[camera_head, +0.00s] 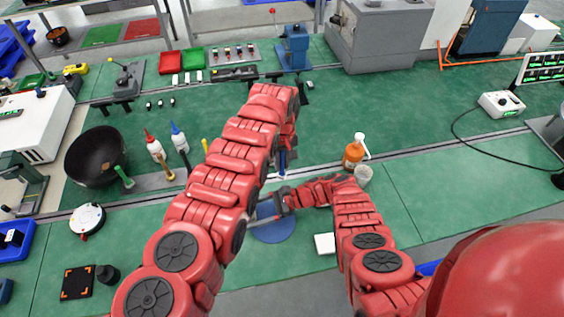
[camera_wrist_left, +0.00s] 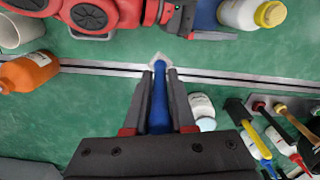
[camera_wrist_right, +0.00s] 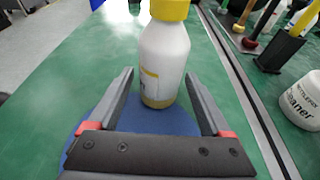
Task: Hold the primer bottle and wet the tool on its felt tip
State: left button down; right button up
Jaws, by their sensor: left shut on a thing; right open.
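A white bottle with a yellow cap (camera_wrist_right: 163,60), likely the primer bottle, stands upright on a round blue mat (camera_wrist_right: 185,120). It also shows at the top right of the left wrist view (camera_wrist_left: 240,14); my left arm seems to hide it in the head view. My right gripper (camera_wrist_right: 160,76) is open, its fingers on either side of the bottle's lower part with gaps. My left gripper (camera_wrist_left: 160,80) is shut on the blue handle of a tool (camera_wrist_left: 160,104). The tool's pale pointed end shows beyond the fingertips, apart from the bottle. The felt tip is not visible.
An orange bottle (camera_head: 354,155) and a whitish cup (camera_head: 363,175) stand right of the grippers. A white cleaner bottle (camera_wrist_right: 303,103) and a black holder with tools (camera_wrist_right: 282,50) stand beyond the metal rail. A white block (camera_head: 325,243) lies near the front edge.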

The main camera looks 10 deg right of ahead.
jog(key=c, duration=0.9)
dwell(0.8)
